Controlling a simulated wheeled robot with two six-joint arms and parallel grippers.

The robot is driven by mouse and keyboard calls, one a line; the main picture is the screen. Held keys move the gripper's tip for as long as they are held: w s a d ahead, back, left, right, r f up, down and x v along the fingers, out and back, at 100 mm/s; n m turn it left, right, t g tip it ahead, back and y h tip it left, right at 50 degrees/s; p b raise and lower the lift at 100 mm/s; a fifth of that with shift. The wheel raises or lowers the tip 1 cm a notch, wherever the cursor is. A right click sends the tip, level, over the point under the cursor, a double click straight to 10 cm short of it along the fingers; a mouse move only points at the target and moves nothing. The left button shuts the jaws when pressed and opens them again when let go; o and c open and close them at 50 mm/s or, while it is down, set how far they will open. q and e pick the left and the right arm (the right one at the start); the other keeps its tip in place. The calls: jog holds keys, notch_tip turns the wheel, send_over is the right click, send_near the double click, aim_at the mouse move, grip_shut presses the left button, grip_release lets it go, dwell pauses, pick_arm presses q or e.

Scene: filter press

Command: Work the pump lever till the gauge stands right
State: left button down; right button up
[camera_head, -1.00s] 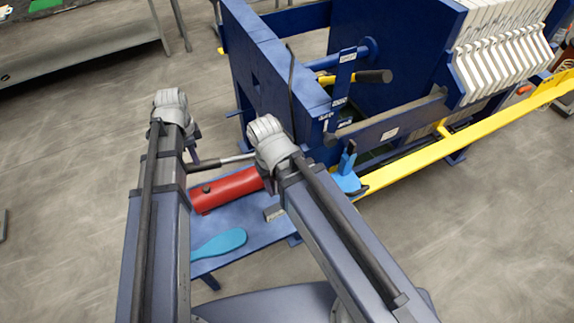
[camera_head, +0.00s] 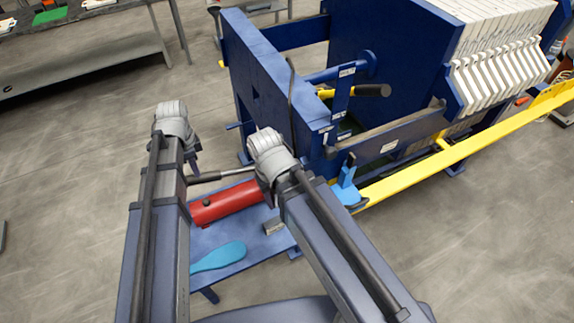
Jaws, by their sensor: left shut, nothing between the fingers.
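The red pump cylinder (camera_head: 228,202) lies on a blue stand beside the press. A lever with a dark grip (camera_head: 204,178) and a steel rod (camera_head: 238,171) runs above it, and its right end passes behind my right arm. My left gripper (camera_head: 192,167) is shut and empty, mostly hidden behind its own wrist, close to the lever's grip end. I cannot tell whether it touches the grip. My right gripper is hidden behind its arm. No readable gauge shows.
The blue filter press (camera_head: 265,75) with white plates (camera_head: 500,65) stands behind. A black handle (camera_head: 372,90) and yellow rail (camera_head: 440,160) stick out at right. A light-blue paddle-shaped thing (camera_head: 220,256) lies on the stand. Floor at far left is clear.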

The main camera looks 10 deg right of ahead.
pick_arm(q)
jog(key=r, duration=0.1)
jog(key=r+p, duration=0.2)
jog(key=r, duration=0.1)
jog(key=shift+w+d, duration=0.1)
jog(key=shift+d, duration=0.15)
jog(key=f+b, duration=0.1)
jog(key=f, duration=0.1)
jog(key=f+b, duration=0.4)
jog(key=shift+a, duration=0.4)
jog(key=r+p, duration=0.3)
jog(key=r, duration=0.1)
jog(key=r+p, duration=0.2)
jog(key=shift+d+p, duration=0.3)
jog(key=shift+d, duration=0.1)
jog(key=shift+f, duration=0.1)
pick_arm(e)
notch_tip(320, 180, up, 4)
jog(key=shift+f, duration=0.2)
pick_arm(q)
notch_tip(320, 180, up, 8)
jog(key=p, duration=0.7)
jog(key=shift+p, duration=0.3)
pick_arm(e)
notch_tip(320, 180, up, 8)
pick_arm(q)
jog(key=shift+f, duration=0.15)
pick_arm(e)
jog(key=shift+f, duration=0.1)
